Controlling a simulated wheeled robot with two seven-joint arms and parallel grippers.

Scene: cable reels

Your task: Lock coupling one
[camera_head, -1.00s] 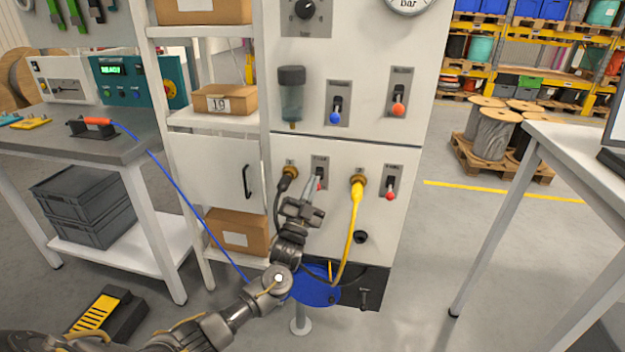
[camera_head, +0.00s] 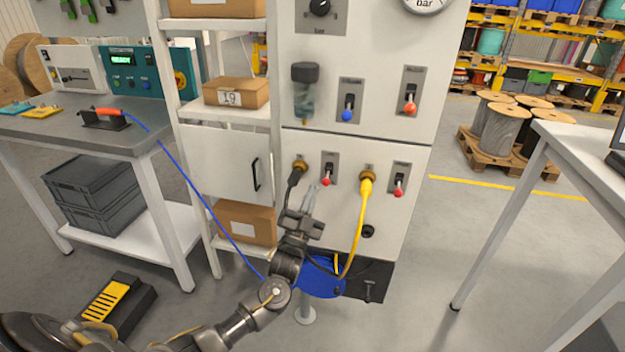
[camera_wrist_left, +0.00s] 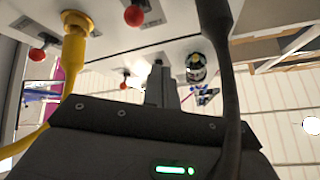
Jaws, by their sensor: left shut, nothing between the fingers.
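The lower white panel carries two brass couplings. The left coupling (camera_head: 300,165) has a black cable plugged in, and the right one (camera_head: 367,172) has a yellow plug. Each has a red-knobbed lever to its right: the left lever (camera_head: 327,180) and the right lever (camera_head: 398,191), both with knobs low on their plates. I cannot read which is coupling one. My left gripper (camera_head: 311,197) is shut and empty, just below the left lever, with a small apparent gap. In the left wrist view, the yellow plug (camera_wrist_left: 74,52) and black cable (camera_wrist_left: 215,60) flank the fingers. My right gripper is out of view.
The black cable hangs close beside my left gripper. A blue cable runs from the left bench (camera_head: 70,125) down towards a blue disc (camera_head: 320,277). A table (camera_head: 585,150) stands right.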

